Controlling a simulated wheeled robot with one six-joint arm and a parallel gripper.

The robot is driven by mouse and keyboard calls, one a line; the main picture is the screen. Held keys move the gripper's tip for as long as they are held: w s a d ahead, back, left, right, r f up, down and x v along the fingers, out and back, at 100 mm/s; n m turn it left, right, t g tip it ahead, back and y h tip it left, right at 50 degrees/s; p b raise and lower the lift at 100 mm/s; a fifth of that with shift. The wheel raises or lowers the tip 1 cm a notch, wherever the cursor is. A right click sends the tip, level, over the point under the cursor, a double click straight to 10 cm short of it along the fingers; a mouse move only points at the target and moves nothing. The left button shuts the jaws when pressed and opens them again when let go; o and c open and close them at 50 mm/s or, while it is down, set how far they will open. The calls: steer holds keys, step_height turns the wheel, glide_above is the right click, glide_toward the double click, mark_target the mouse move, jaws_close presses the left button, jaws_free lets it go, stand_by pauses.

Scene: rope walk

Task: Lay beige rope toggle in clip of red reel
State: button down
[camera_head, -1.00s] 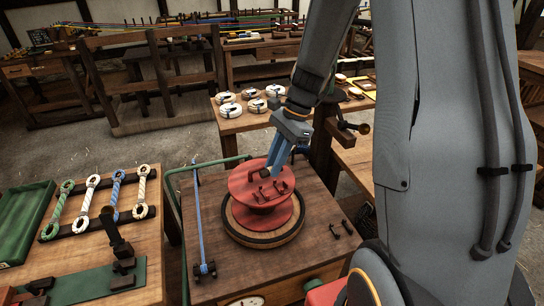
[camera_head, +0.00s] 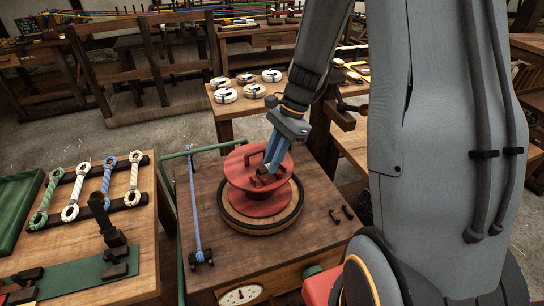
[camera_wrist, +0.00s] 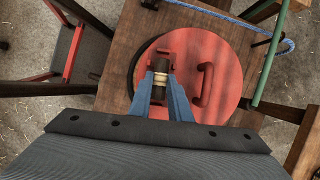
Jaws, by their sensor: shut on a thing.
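The red reel (camera_head: 240,172) stands upright on a round wooden base on the bench. It also fills the middle of the wrist view (camera_wrist: 225,70). The dark toggle with a beige band (camera_wrist: 161,79) is between my blue fingertips, low over the reel's top. My gripper (camera_wrist: 161,90) is shut on it; it also shows in the head view (camera_head: 269,168). The red clip (camera_wrist: 165,53) shows around the toggle's far end. Whether the toggle rests in the clip or just above it, I cannot tell. A red handle (camera_wrist: 204,85) rises from the reel top, right of the toggle.
A blue rope (camera_head: 195,205) runs along the bench left of the reel, near a green rail (camera_head: 208,149). A side table (camera_head: 140,235) holds several rope loops at left. White coils (camera_head: 247,79) lie on a table behind. The bench's right side has small black hooks (camera_head: 341,214).

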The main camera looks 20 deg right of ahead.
steer(key=shift+f, duration=0.4)
steer(key=shift+f, duration=0.35)
stand_by(0.4)
steer(key=c, duration=1.6)
jaws_free()
steer(key=shift+o, duration=0.2)
step_height(320, 180, up, 7)
steer(key=p, duration=0.6)
